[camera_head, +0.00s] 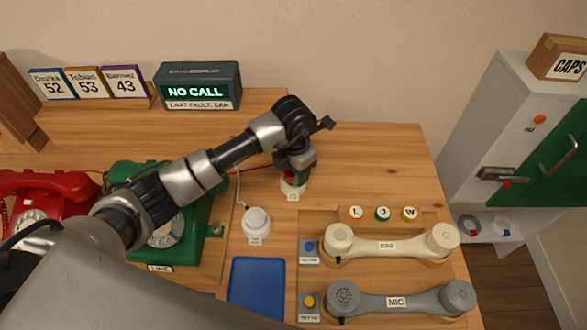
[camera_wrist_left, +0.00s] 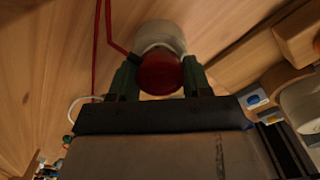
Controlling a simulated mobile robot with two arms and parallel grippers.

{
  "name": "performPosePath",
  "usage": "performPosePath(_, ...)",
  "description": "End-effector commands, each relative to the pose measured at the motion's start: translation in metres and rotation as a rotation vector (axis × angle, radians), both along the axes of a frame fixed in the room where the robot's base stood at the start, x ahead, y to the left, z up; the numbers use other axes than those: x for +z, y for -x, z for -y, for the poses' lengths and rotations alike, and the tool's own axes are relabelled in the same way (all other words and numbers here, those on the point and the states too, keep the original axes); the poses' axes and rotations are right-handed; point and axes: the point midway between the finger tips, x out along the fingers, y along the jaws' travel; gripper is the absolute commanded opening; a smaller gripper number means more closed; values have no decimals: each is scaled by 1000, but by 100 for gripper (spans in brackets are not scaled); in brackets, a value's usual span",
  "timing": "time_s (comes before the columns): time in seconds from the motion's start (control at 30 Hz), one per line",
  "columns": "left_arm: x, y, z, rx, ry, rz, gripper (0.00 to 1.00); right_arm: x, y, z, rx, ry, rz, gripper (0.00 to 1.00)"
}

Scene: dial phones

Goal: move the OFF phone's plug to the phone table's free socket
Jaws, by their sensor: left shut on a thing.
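My left gripper (camera_head: 294,172) points down with its fingers shut on a red plug (camera_wrist_left: 160,74). A red cord (camera_wrist_left: 108,30) runs from the plug; in the head view it leads left behind my arm. The plug is at the mouth of a round white socket (camera_head: 293,190), which also shows in the wrist view (camera_wrist_left: 160,36). I cannot tell how deep the plug sits. A second white round piece (camera_head: 256,220) with a white cord stands to the front left. The red phone (camera_head: 58,190) is at far left; the green phone (camera_head: 180,245) is partly hidden by my arm.
A NO CALL display (camera_head: 198,86) and number cards (camera_head: 86,84) stand at the back. Cream (camera_head: 390,244) and grey (camera_head: 400,299) handsets lie front right, near a blue tray (camera_head: 256,285). Bare table (camera_head: 375,160) lies right of the socket. A white cabinet (camera_head: 490,125) stands beyond.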

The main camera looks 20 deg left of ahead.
Motion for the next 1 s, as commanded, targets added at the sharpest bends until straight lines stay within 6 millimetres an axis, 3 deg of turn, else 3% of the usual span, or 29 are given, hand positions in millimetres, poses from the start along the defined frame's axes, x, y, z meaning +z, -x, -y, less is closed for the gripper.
performPosePath(0.73,-13,0,0,1,0,0,30,-10,0,0,1,-1,1,43)
performPosePath(0.77,-13,0,0,1,0,0,53,-10,0,0,1,-1,0,43)
performPosePath(0.8,-13,0,0,1,0,0,59,-10,0,-1,1,-1,1,43)
performPosePath(0.93,-13,0,0,1,0,0,78,-10,0,-1,1,-1,1,43)
performPosePath(1.0,-13,0,0,1,0,0,78,-10,0,-1,1,-1,1,43)
